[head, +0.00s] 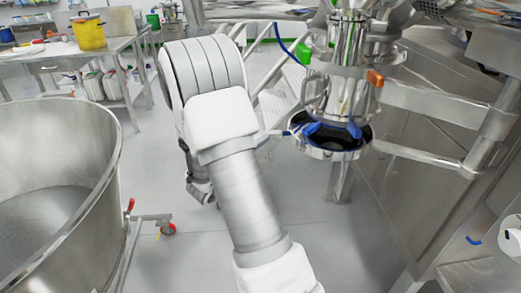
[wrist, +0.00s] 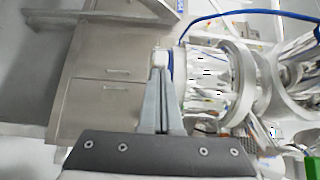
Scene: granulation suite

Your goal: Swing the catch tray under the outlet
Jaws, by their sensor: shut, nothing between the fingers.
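In the head view, a vertical steel outlet column (head: 348,95) stands right of my arm. A round steel rim (head: 335,153) with a dark inside and blue parts sits at its lower end. I cannot tell whether this rim is the catch tray or part of the outlet. Steel bracket arms (head: 420,155) run from its right side to a post. In the wrist view my gripper (wrist: 160,62) is shut and empty. Its tips are beside a shiny steel cylinder (wrist: 205,82) with a blue edge; contact is unclear. My arm hides much of the space behind it in the head view.
A large open steel bowl (head: 45,195) on a wheeled frame stands at the left. A bench (head: 105,50) with a yellow bucket (head: 88,31) is behind it. White steps (head: 283,95) stand behind my arm. Steel cabinet panels (head: 425,200) bound the right. Floor is clear near the centre.

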